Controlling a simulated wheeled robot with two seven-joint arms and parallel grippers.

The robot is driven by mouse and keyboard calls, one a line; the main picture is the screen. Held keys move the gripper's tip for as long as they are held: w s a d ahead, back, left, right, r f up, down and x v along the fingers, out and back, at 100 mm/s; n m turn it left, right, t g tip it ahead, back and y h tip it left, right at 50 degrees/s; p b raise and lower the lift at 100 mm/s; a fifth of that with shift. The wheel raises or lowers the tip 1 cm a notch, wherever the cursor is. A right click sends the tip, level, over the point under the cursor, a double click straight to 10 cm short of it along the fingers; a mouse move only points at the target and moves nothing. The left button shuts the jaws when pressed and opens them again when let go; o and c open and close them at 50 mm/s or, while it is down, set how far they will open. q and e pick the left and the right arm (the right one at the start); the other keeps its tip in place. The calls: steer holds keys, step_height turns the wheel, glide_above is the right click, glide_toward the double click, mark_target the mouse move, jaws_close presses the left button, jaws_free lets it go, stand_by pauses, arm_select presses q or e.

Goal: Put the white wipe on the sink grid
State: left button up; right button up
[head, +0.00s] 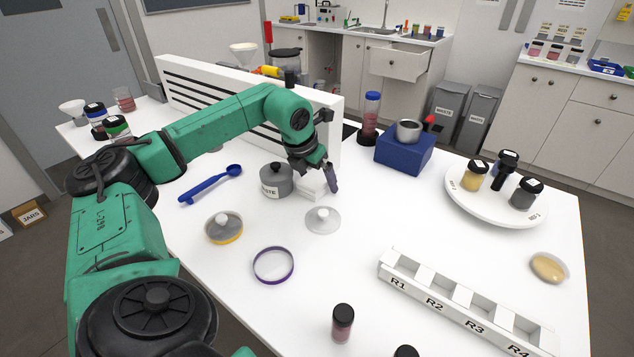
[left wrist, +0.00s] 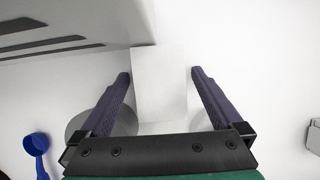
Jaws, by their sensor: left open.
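A white, flat-sided piece, seemingly the white wipe (head: 311,184), lies on the white table beside the grey waste pot (head: 276,180). My left gripper (head: 328,180) is open and low over it. In the left wrist view the white piece (left wrist: 159,85) lies between the two spread fingers of the left gripper (left wrist: 160,73), with a gap on each side. The sink (head: 375,30) is on the far counter at the back. I cannot make out its grid from here. My right gripper is not in view.
A white slotted panel (head: 220,95) stands behind the gripper. A clear lid (head: 323,220), a blue scoop (head: 212,184), a purple ring (head: 273,265) and a blue block (head: 404,152) are around it. A rack (head: 465,305) and round tray (head: 490,205) stand right.

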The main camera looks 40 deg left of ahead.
arm_select(q)
steer(key=shift+f, duration=0.2)
steer(key=c, duration=1.4)
steer(key=shift+r, duration=0.2)
